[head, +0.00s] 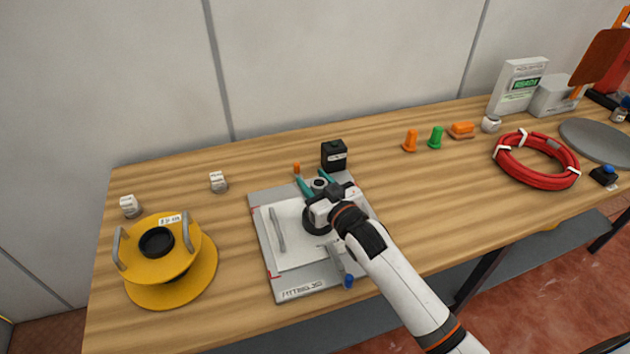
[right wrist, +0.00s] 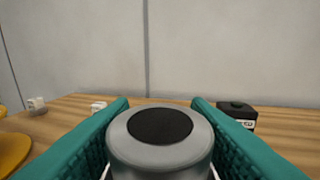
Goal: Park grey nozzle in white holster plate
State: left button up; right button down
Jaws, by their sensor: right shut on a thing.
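My right gripper (head: 316,182) has teal fingers and is over the far part of a grey fitting board. It is shut on the grey nozzle (head: 319,184). In the right wrist view the nozzle (right wrist: 160,155) is a grey round body with a black top, between the two teal fingers (right wrist: 160,103). Its lower end is hidden. I cannot tell whether this is the holster plate. My left gripper is not in view.
The grey board (head: 262,270) lies mid-table. A black block (head: 334,156) stands just behind it, with a small orange peg (head: 296,168) nearby. A yellow spool-like part (head: 185,268) is at left. Red hose (head: 538,178) lies at right. Table between board and hose is mostly clear.

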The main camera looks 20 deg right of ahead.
jog(key=shift+f+b, duration=0.35)
jog(key=shift+f, duration=0.1)
dwell(0.5)
jog(key=c, duration=1)
grip_release()
jog(key=shift+c, duration=0.2)
jog(key=shift+f, duration=0.2)
jog(key=shift+s+d+r+p, duration=0.1)
jog(key=shift+s+d+p, duration=0.05)
jog(key=shift+s+p, duration=0.4)
jog(key=shift+p+v, duration=0.9)
jog(key=shift+v, duration=1.15)
jog(key=p+v, duration=0.2)
jog(key=v, duration=0.4)
